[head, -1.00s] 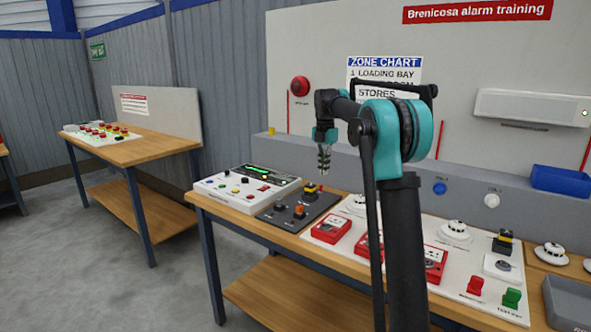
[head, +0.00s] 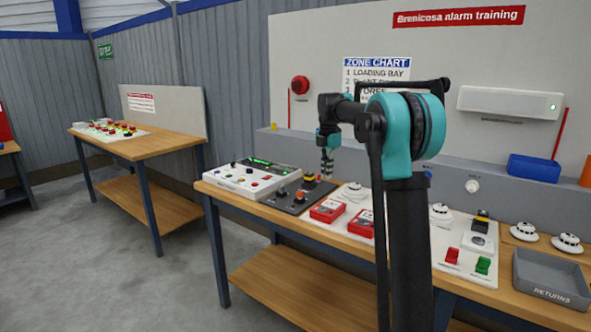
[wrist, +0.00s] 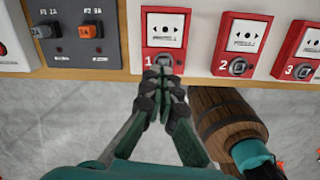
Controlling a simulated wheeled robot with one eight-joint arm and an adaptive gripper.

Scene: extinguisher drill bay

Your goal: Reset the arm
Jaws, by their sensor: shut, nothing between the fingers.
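My arm stands in front of the training bench in the head view, bent at the elbow. My gripper (head: 327,170) points down near the bench's front side, by the dark switch plate (head: 288,198). In the wrist view my gripper (wrist: 165,90) is shut with its fingertips together and nothing between them. It appears just below the red call point marked 1 (wrist: 165,30) in that picture; whether it touches the bench cannot be told.
The bench holds a white control panel (head: 250,179), more red call points (wrist: 242,42), white detectors (head: 440,213), a grey returns tray (head: 552,288) and a blue bin (head: 534,167). Open floor (head: 120,270) lies to the left.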

